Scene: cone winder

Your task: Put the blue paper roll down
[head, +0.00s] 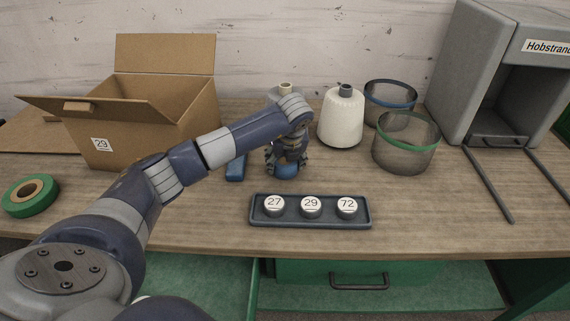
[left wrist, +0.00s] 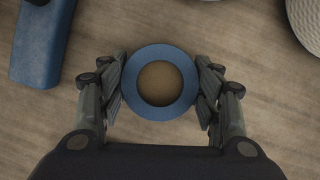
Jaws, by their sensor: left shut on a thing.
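The blue paper roll (left wrist: 129,93) shows from above in the left wrist view as a blue ring with a brown core. My left gripper (left wrist: 160,88) is shut on it, one finger on each side. In the head view the blue paper roll (head: 287,171) is under my left gripper (head: 287,160), behind the numbered tray, and partly hidden by the fingers. I cannot tell whether it touches the table. My right gripper is not in view.
A tray (head: 311,219) holds knobs marked 27, 29 and 72. A blue block (head: 236,168) lies left of the gripper. A white yarn cone (head: 341,120), a green-rimmed basket (head: 405,148) and a blue-rimmed basket (head: 390,95) stand right. An open carton (head: 150,120) and green tape (head: 25,203) are left.

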